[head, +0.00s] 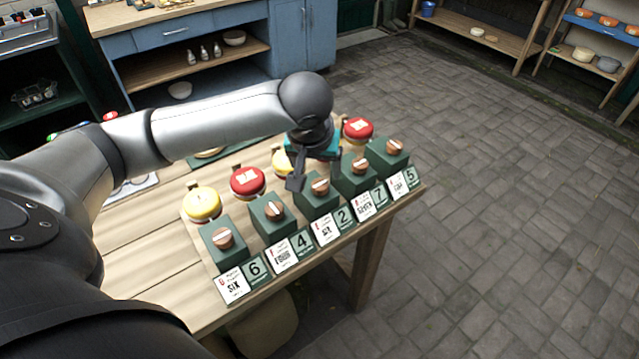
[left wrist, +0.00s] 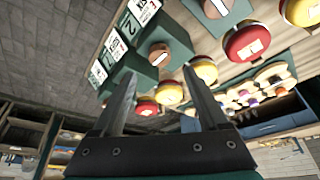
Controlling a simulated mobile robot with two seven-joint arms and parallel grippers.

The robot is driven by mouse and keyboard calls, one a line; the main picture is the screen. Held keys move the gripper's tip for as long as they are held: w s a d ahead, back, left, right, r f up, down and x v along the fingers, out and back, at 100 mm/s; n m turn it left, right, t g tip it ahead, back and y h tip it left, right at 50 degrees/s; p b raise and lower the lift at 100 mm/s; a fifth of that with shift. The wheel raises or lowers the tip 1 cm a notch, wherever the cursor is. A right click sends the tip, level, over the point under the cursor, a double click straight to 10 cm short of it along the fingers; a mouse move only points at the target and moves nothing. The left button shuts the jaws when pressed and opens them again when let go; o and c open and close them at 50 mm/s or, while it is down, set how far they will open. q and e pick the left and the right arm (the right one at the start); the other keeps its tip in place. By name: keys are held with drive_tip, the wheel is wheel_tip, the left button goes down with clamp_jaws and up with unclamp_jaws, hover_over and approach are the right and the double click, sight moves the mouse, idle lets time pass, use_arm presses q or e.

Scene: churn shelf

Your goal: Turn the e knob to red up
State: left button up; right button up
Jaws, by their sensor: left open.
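A row of green boxes, each with a round copper-coloured knob, stands along the table's right edge. In the head view the knobs run from the nearest (head: 223,238) through the second (head: 274,211), middle (head: 320,186) and fourth (head: 360,165) to the farthest (head: 394,146). I cannot tell which is the e knob. My left gripper (head: 297,180) is open above the row, near the middle knob. In the left wrist view, a knob (left wrist: 159,54) beside a 2 card shows beyond and between the open fingers (left wrist: 158,82), apart from them. My right gripper is not in view.
Yellow (head: 202,203) and red (head: 247,180) round-topped items stand behind the boxes. Number and word cards, such as the 6 card (head: 255,269), line the boxes' fronts. A blue cabinet (head: 305,35) stands beyond the table (head: 140,255). The paved floor at right is clear.

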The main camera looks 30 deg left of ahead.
sight(320, 184)
use_arm(q)
drive_tip(key=b+x, duration=0.1)
drive_tip(key=x, duration=0.6)
drive_tip(key=shift+w, duration=0.1)
clamp_jaws()
idle(0.5)
